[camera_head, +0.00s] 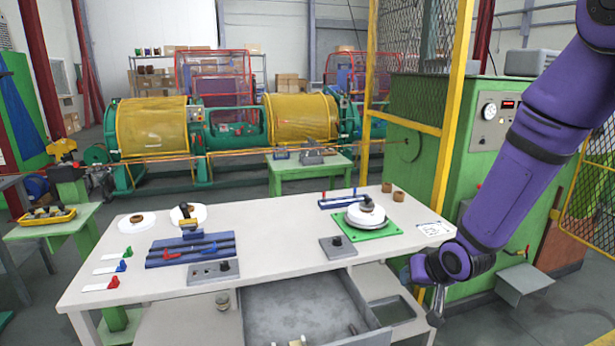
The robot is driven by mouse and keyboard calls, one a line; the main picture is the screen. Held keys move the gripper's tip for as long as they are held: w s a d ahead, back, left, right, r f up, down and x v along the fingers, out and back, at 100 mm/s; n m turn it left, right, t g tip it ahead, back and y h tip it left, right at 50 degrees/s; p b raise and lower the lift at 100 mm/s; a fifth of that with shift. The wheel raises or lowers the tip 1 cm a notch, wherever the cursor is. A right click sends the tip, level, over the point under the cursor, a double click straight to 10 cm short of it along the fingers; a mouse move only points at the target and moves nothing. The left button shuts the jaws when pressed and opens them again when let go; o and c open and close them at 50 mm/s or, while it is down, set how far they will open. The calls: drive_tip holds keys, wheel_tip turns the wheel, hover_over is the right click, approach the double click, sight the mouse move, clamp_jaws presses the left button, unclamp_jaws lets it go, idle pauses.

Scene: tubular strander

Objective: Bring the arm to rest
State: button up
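My purple arm comes in from the upper right of the head view and bends down at the right. My gripper (437,305) hangs low beside the right front corner of the white worktable (290,225), pointing down. Its fingers are small and partly dark in this view, so I cannot tell whether they are open or shut. I see nothing clearly held in it.
An open grey drawer (306,308) juts out below the tabletop. A green plate (366,229) with a white round part and a blue fixture (190,250) stand on the table. A green cabinet (420,150) and yellow mesh post (455,100) stand behind my arm.

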drive_tip(key=s+d+r+h, duration=0.25)
drive_tip(key=s+r, duration=0.25)
drive_tip(key=r, duration=0.4)
drive_tip(key=s+d+r+h, duration=0.1)
drive_tip(key=s+d+r, duration=0.25)
drive_tip(key=r, duration=0.45)
drive_tip(key=s+r+g, duration=0.1)
drive_tip(key=s+r, duration=0.4)
drive_tip(key=s, duration=0.4)
drive_tip(key=s+r+g, duration=0.1)
drive_tip(key=s+r, duration=0.4)
drive_tip(key=s, duration=0.4)
drive_tip(key=shift+s+a+y, duration=0.2)
drive_tip(key=shift+s+y, duration=0.2)
drive_tip(key=shift+y, duration=0.05)
